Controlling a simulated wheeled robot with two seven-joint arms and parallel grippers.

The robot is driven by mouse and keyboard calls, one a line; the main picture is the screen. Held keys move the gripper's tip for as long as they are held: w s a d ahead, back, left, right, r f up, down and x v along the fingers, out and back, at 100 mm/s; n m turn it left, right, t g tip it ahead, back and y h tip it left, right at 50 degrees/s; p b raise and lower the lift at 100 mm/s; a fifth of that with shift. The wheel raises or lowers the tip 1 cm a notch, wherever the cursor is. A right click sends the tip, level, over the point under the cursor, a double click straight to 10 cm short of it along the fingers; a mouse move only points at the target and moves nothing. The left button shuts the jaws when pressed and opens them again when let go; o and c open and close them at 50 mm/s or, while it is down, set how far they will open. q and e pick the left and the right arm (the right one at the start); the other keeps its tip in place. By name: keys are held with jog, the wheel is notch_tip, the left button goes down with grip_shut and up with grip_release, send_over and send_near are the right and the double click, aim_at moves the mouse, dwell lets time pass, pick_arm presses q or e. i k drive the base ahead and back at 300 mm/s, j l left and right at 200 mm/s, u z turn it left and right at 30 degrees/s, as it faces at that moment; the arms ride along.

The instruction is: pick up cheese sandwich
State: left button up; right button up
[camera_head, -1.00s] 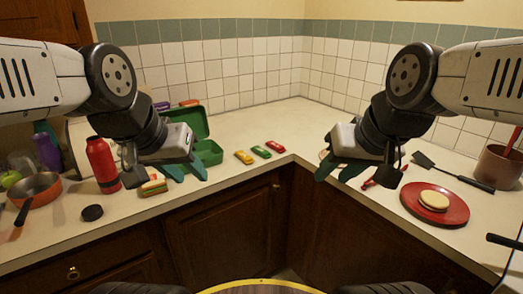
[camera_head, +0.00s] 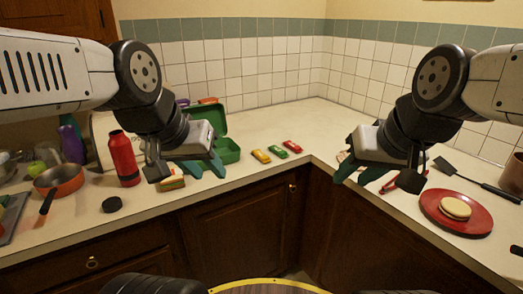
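A layered sandwich (camera_head: 171,181) with green and orange filling lies on the left counter, partly hidden behind my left gripper. A pale round sandwich (camera_head: 455,207) lies on a red plate (camera_head: 455,226) on the right counter. I cannot tell for certain which one is the cheese sandwich. My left gripper (camera_head: 206,168) has its teal fingers apart and empty, above and just right of the layered sandwich in the picture. My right gripper (camera_head: 356,175) is open and empty over the counter's inner corner, left of the plate.
A red bottle (camera_head: 124,159), a black lid (camera_head: 112,204) and an orange pan (camera_head: 60,182) stand at left. An open green box (camera_head: 228,151) is behind my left gripper. Several small coloured packets (camera_head: 277,151) lie mid-counter. A black spatula (camera_head: 475,180) lies behind the plate.

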aim_at(177, 181)
jog(key=i+u, duration=0.2)
jog(key=u, duration=0.2)
jog(key=i+u, duration=0.25)
jog(key=u, duration=1.05)
